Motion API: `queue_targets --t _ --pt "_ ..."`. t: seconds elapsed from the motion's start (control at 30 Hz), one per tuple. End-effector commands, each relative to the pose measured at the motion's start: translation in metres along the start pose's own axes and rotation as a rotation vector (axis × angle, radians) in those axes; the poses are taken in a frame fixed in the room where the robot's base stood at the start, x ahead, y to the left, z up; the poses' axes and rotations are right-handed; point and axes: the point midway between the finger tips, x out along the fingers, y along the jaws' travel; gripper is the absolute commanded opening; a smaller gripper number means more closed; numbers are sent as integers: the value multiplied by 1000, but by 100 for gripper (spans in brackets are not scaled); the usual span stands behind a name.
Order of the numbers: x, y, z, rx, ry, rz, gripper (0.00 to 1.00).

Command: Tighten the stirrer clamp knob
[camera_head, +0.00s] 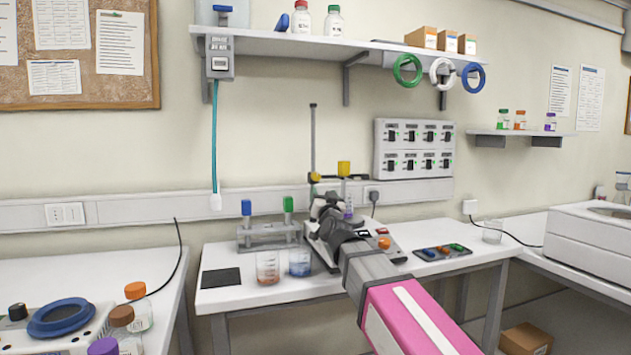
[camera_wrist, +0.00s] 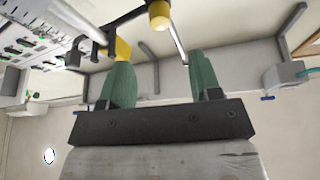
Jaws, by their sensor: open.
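The yellow clamp knob (camera_head: 314,177) sits low on the upright grey rod (camera_head: 313,140) of the stirrer stand. In the wrist view the knob (camera_wrist: 159,14) is at the top edge, beyond the fingertips and laterally between them. A yellow cup-shaped part (camera_head: 343,168) is right of the knob; it shows partly behind the left finger in the wrist view (camera_wrist: 123,49). My gripper (camera_head: 322,202) is just below the knob in the head view. In the wrist view its two green fingers (camera_wrist: 161,60) are apart with nothing held. My arm hides part of the stirrer base (camera_head: 398,252).
Left of the stirrer stand a rack (camera_head: 268,236) with blue- and green-topped items, and two beakers, one orange (camera_head: 267,268) and one blue (camera_head: 299,263). A dark tray (camera_head: 442,252) lies at right. A switch panel (camera_head: 413,165) is on the wall behind.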

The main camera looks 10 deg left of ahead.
Motion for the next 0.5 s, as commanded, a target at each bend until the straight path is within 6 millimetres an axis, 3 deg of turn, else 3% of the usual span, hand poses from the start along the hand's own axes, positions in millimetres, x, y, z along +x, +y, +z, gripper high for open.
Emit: queue_targets --t 0.5 --pt "85 0 0 0 0 0 58"
